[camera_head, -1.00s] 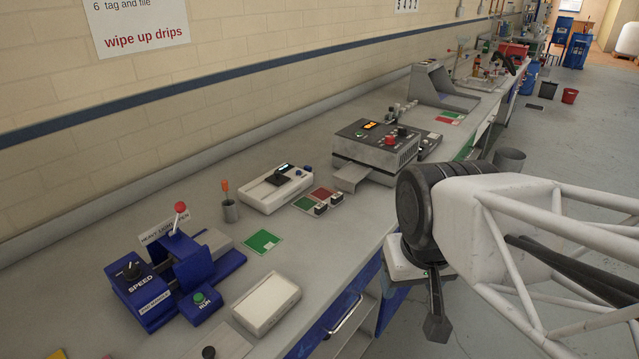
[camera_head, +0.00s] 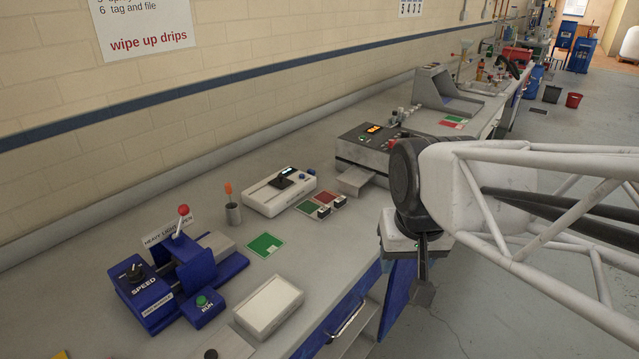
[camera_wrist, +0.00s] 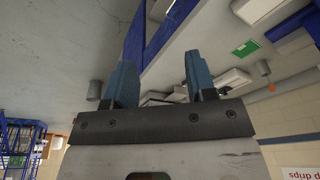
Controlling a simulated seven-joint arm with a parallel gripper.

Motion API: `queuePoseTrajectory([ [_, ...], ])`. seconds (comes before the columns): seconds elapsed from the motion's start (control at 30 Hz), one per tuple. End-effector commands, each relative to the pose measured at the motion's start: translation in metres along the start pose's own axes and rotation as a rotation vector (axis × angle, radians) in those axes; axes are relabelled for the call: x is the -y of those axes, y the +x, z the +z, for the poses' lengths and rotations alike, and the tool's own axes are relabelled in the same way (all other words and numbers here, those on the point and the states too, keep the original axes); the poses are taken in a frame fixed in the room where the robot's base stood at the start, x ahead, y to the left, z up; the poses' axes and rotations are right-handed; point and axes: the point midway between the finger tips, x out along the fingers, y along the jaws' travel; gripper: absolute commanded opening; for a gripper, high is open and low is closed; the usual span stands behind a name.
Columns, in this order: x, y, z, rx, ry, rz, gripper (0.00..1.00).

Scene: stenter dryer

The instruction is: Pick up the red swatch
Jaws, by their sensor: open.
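Another red patch (camera_head: 446,124) lies farther back on the bench, too small to tell apart well. My gripper (camera_head: 422,290) hangs at the bench's front edge, right of and apart from the red squares. In the wrist view my gripper (camera_wrist: 158,75) shows two blue fingers spread apart with nothing between them. I cannot make out any red swatch in the wrist view.
A blue machine with a lever (camera_head: 185,265), a white box (camera_head: 268,306), a white device (camera_head: 279,190) and a grey device with a lit display (camera_head: 365,146) stand on the bench. A lone green square (camera_head: 264,245) lies left of the red one. Bare bench separates them.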

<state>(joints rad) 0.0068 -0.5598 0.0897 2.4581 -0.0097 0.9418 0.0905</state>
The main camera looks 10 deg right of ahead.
Motion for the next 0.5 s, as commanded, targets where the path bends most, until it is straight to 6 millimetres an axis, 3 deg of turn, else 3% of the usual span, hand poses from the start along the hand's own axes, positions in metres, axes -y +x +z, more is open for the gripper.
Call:
queuePoseTrajectory([
  [0.5,0.013,0.015,-0.128,0.057,0.200,0.008,0.51],
])
